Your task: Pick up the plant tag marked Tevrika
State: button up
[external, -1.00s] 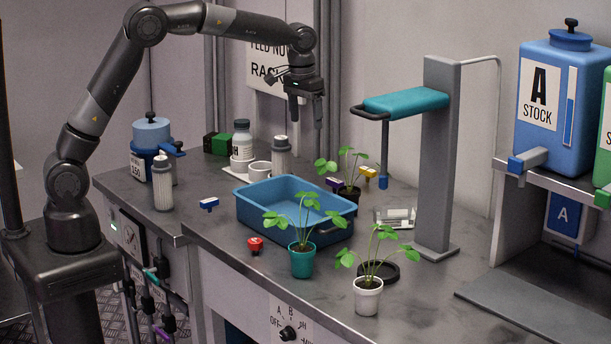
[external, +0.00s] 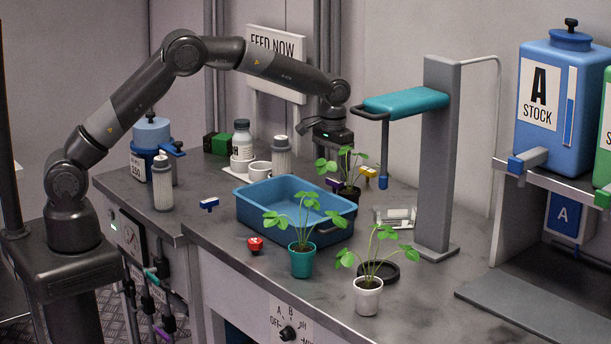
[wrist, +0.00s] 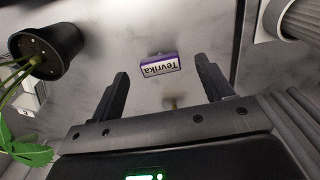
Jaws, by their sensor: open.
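The plant tag marked Tevrika (wrist: 160,66) is purple with a white label face. In the wrist view it lies on the grey worktop just beyond my fingertips, its text upside down, between the lines of the two fingers. In the external view the purple tag (external: 333,184) shows behind the blue tray, partly hidden by leaves. My gripper (wrist: 165,83) is open and empty, with the fingers either side of the tag's position and apart from it. In the external view my gripper (external: 334,150) is above the back of the bench, its fingers largely hidden by the plant.
A dark-potted plant (wrist: 50,45) stands close to the tag. A white ribbed container (wrist: 302,20) is on its other side. The blue tray (external: 262,208), a yellow tag (external: 368,172) and the teal-topped stand (external: 408,102) are nearby. Bare worktop surrounds the tag.

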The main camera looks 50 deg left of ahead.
aim_at(333, 180)
notch_tip(333, 180, down, 5)
jog(key=shift+r, duration=0.1)
jog(key=shift+c, duration=0.4)
jog(key=c, duration=1)
jog(key=shift+o, duration=0.2)
jog(key=shift+r, duration=0.15)
